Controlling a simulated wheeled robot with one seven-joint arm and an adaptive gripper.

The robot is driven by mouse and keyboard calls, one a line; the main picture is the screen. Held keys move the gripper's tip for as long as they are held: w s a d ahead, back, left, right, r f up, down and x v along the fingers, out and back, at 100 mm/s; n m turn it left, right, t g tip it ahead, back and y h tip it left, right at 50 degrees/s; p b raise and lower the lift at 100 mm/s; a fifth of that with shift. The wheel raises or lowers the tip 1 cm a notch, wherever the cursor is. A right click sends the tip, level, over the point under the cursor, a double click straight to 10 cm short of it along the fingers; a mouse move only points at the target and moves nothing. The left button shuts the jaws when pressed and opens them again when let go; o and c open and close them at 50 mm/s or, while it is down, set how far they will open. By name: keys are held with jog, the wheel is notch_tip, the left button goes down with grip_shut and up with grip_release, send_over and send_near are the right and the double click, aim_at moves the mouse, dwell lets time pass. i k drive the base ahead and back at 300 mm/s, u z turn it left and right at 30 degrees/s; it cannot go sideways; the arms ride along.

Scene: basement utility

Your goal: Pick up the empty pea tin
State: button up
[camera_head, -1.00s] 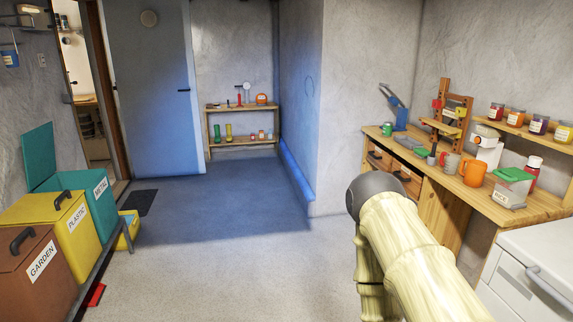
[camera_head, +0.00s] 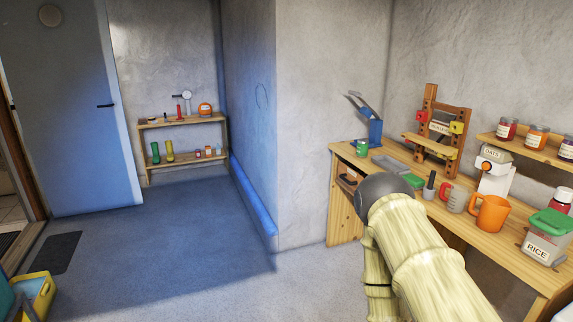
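A small green tin (camera_head: 362,148) stands upright at the far left end of the wooden workbench, in front of a blue tool with a lever. It may be the pea tin. Its label is too small to read, and I cannot tell whether it is empty. My arm reaches up from the bottom of the picture, with its dark round joint in front of the bench's near edge. My gripper is not in view, so I cannot see whether it is open or shut.
The workbench (camera_head: 515,243) holds a grey tray (camera_head: 390,165), a wooden rack (camera_head: 437,130), an orange mug (camera_head: 491,213) and a rice container (camera_head: 546,238). A blue lever tool (camera_head: 375,130) stands behind the tin. The floor (camera_head: 170,250) ahead and left is clear.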

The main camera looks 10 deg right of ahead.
aim_at(362, 148)
jog(key=z, duration=0.1)
jog(key=i, duration=1.75)
jog(key=z, duration=0.1)
